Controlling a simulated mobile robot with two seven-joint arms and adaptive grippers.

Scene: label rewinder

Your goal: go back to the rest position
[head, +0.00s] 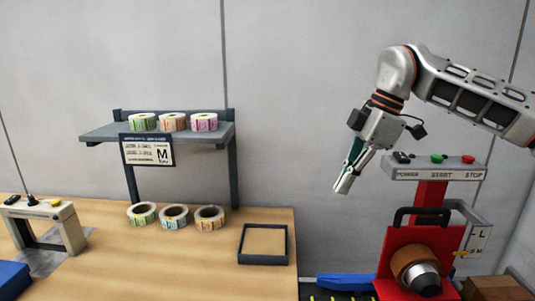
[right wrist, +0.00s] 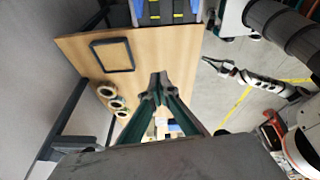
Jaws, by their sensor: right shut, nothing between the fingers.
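My left gripper is outside the head view. An arm that appears to be my left one shows in the right wrist view, its gripper (right wrist: 219,67) over the floor, too small to tell open from shut.
The red rewinder (head: 397,245) stands right of the table, under the panel (head: 433,173) with START and STOP buttons. Label rolls (head: 174,217) stand near an empty dark tray (head: 263,259). A grey shelf (head: 215,134) holds more rolls. A grey arch-shaped device (head: 45,213) stands left.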

